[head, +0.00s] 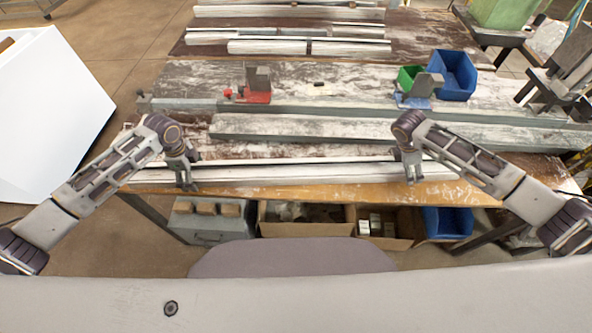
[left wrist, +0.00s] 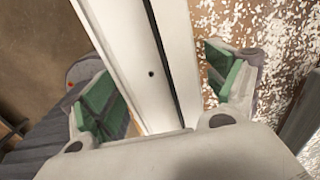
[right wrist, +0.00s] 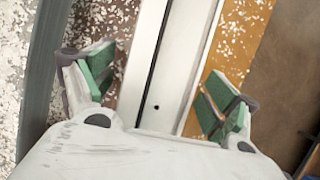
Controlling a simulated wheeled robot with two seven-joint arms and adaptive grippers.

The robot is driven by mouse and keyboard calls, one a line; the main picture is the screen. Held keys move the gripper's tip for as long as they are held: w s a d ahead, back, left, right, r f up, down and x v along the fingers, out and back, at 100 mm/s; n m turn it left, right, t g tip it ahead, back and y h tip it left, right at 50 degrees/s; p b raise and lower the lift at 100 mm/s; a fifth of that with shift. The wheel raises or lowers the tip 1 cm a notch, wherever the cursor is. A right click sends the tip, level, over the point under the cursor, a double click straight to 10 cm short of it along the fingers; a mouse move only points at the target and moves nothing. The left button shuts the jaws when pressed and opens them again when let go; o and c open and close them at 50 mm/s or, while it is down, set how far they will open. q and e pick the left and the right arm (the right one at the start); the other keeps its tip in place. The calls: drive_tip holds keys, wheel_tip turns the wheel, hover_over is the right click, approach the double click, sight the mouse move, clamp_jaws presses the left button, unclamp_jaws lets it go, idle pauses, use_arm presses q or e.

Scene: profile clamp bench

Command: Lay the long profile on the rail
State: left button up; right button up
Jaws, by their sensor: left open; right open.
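The long white profile (head: 300,174) lies along the front edge of the bench, with a dark slot along it. My left gripper (head: 187,184) is open over its left part; in the left wrist view the profile (left wrist: 143,55) runs between the green finger pads. My right gripper (head: 411,178) is open over its right part; in the right wrist view the profile (right wrist: 170,75) also runs between the pads. I cannot tell whether the fingers touch it. The long grey rail (head: 330,109) lies further back, by a red clamp (head: 254,96) and a blue-based clamp (head: 412,102).
A wide grey bar (head: 310,129) lies between profile and rail. A blue bin (head: 455,76) and green bin (head: 409,74) stand at the back right. Shorter white profiles (head: 268,47) lie further back. Boxes (head: 300,228) sit below the front edge.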

use_arm(q)
drive_tip(key=shift+c, duration=0.3)
use_arm(e)
drive_tip(key=shift+c, duration=0.3)
use_arm(q)
drive_tip(key=c, duration=1.9)
use_arm(e)
drive_tip(key=c, duration=1.9)
use_arm(q)
clamp_jaws()
use_arm(e)
clamp_jaws()
use_arm(q)
drive_tip(key=shift+r, duration=0.1)
